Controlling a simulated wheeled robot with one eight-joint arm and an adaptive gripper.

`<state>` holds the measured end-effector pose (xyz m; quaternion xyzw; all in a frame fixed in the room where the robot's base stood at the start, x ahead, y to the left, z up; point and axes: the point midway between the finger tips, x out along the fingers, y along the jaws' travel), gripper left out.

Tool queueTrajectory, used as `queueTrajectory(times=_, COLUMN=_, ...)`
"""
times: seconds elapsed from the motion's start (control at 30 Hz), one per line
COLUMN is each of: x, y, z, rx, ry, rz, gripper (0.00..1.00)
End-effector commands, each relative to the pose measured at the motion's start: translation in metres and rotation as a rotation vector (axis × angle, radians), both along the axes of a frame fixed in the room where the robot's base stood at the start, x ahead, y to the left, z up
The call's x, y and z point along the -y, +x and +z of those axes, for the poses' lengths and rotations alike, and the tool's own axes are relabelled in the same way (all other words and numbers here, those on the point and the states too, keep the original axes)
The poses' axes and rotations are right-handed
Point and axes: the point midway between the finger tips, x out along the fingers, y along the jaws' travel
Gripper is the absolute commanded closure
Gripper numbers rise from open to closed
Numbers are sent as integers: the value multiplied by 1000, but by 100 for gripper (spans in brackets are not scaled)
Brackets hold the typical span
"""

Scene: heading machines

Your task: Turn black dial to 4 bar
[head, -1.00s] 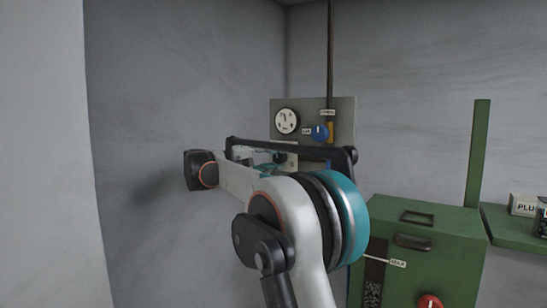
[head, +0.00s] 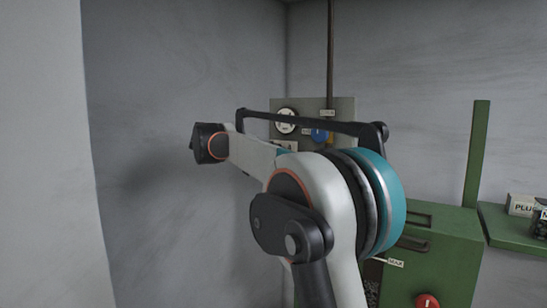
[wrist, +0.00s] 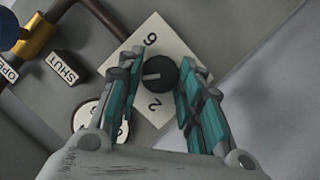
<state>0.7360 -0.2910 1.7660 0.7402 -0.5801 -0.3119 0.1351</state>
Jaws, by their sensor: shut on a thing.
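The black dial (wrist: 160,74) sits on a white square plate (wrist: 173,38) in the wrist view. The plate shows a 6 above the dial and a 2 below it. The dial's pale pointer line points left, towards the part of the plate covered by the left finger, so the number there is hidden. My gripper (wrist: 163,75) is shut on the dial, with one teal-padded finger on each side. In the head view my arm hides the gripper and the dial.
A round white gauge (head: 286,121) is on the grey panel (head: 345,108), partly behind a finger in the wrist view. A blue knob (head: 320,136) and brass pipe are close by. A green cabinet (head: 455,255) with a red knob (head: 427,302) stands at right. Walls enclose the left.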

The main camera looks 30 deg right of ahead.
Motion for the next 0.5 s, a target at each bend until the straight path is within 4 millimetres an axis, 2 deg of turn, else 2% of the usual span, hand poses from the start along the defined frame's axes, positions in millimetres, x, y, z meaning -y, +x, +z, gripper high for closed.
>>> queueTrajectory(times=0.5, x=0, y=-1, z=-1, rx=85, ry=38, rz=-1, gripper=90)
